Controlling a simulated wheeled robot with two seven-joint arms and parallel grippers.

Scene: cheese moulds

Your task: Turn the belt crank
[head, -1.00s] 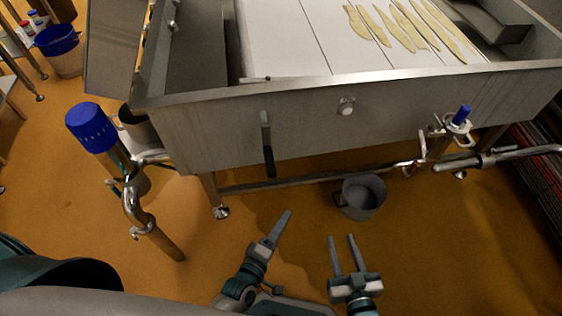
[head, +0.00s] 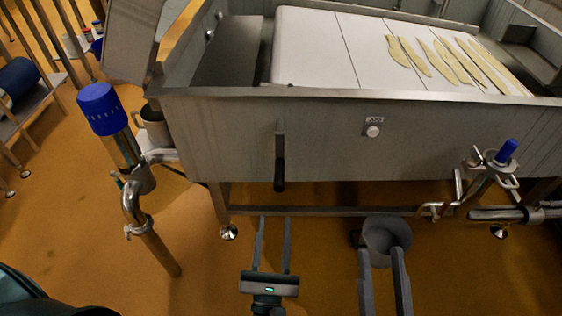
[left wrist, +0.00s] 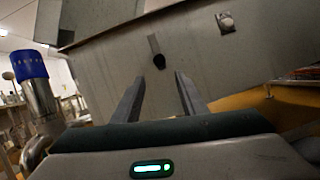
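The belt crank (head: 280,165) hangs on the front wall of the steel vat, a grey arm pointing down with a black handle at its lower end. It also shows in the left wrist view (left wrist: 158,58), ahead and between the fingers. The white belt (head: 320,45) with pale strips lies inside the vat. My left gripper (head: 273,222) is open and empty, below the crank in the head view and apart from it. My right gripper (head: 382,255) is open and empty, further right, in front of a grey bucket.
The steel vat (head: 340,135) spans the view, with a white knob (head: 373,131) on its front. A blue-capped pipe (head: 103,108) stands at left. A valve with a blue handle (head: 507,152) is at right. The grey bucket (head: 388,238) is on the floor under the vat.

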